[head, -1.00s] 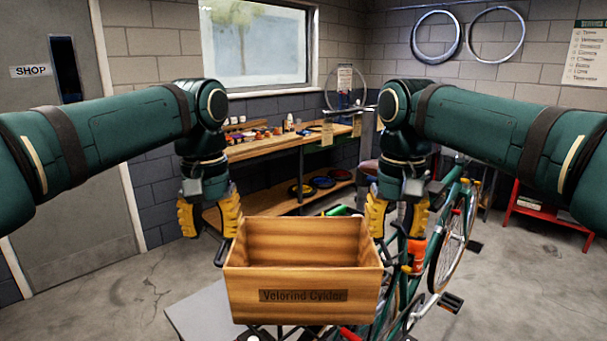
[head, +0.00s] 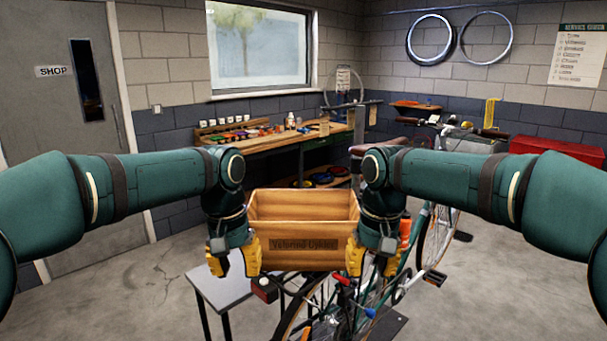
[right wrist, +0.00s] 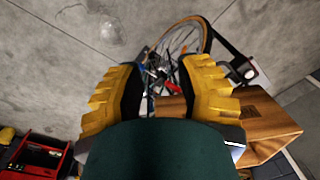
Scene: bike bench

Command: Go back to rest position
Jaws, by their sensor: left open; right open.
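The wooden crate (head: 303,257) with dark lettering on its front sits upright in the middle of the head view, apparently above the rear of the green bike (head: 398,285). It also shows at the right of the right wrist view (right wrist: 268,127). My left gripper (head: 234,264) is open and empty, pointing down by the crate's left front. My right gripper (head: 373,264) is open and empty, pointing down by the crate's right front. In the right wrist view its yellow fingers (right wrist: 160,92) are spread with nothing held between them. Contact with the crate cannot be told.
A small grey table (head: 222,287) stands below my left gripper. The bike's rear wheel (head: 303,312) is low in the middle. A workbench (head: 272,140) with small parts lines the back wall. A red toolbox (head: 556,150) is at the right.

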